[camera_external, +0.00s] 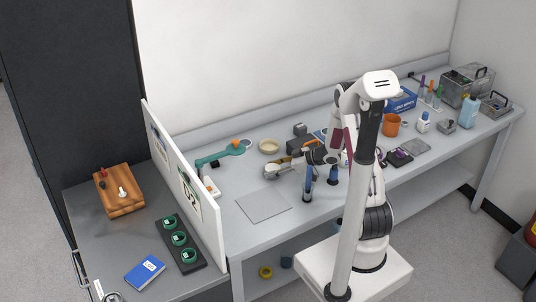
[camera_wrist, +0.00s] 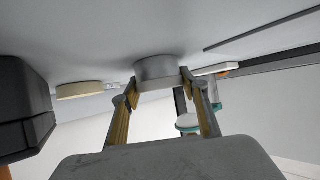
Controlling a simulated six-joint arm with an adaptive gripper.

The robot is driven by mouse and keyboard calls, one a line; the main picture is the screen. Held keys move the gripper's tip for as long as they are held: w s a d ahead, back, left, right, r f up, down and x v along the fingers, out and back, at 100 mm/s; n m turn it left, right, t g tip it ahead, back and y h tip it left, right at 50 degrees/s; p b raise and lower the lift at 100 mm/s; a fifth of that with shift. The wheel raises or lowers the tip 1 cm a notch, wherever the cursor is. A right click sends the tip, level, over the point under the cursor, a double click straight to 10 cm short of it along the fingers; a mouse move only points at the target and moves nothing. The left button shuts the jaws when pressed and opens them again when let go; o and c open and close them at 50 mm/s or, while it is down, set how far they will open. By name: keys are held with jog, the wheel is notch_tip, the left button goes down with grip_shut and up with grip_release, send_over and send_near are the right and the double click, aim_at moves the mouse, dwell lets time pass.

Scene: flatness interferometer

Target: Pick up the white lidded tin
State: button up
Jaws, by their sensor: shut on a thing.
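The white lidded tin (camera_wrist: 156,70) is a short, round, pale grey-white cylinder between my fingertips in the wrist view. In the outside view the tin (camera_external: 270,171) is small, at the end of my gripper (camera_external: 277,170), left of my forearm. My gripper (camera_wrist: 160,84) is shut on the tin, one finger on each side. The tin looks on or very near the tabletop; I cannot tell if there is a gap. Its far side is hidden.
A cream round dish (camera_external: 269,146) stands behind the tin. A teal tool (camera_external: 220,155) lies left of it. A flat grey plate (camera_external: 263,205) lies in front, with dark blue posts (camera_external: 308,185) to the right. A white partition (camera_external: 185,180) closes the left side.

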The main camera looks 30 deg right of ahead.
aim_at(273, 168)
jog(key=shift+r, duration=0.1)
jog(key=shift+r, duration=4.95)
